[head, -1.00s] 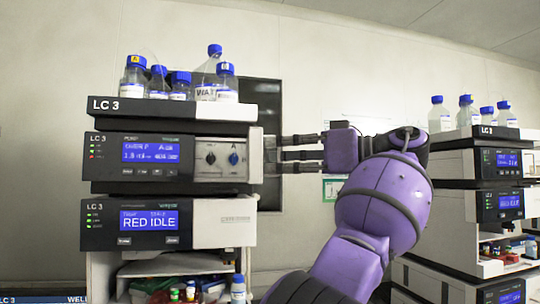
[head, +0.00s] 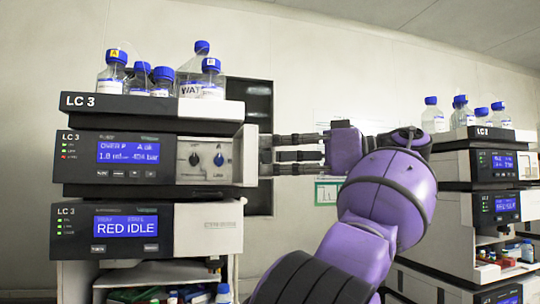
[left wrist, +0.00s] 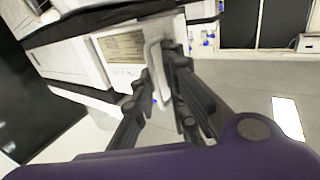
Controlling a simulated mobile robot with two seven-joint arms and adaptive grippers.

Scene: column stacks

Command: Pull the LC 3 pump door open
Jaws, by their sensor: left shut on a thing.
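The LC 3 pump (head: 128,160) is the middle unit of the left stack in the head view, with a blue display. Two knobs show on its uncovered pale front section (head: 205,161). The pump door (head: 251,155) seems to be the narrow pale strip at the pump's right edge, seen nearly edge-on, standing out from the front. My left gripper (head: 268,155) reaches it from the right. In the left wrist view, the left gripper (left wrist: 166,66) is shut on a pale upright handle (left wrist: 155,60) beside a white labelled panel (left wrist: 122,46). My right gripper is not in view.
Blue-capped bottles (head: 161,83) stand on the top tray (head: 150,106) of this stack. A lower unit (head: 125,229) reading RED IDLE sits under the pump. A second stack (head: 488,165) stands to the right, behind my arm. Small bottles fill the shelf below.

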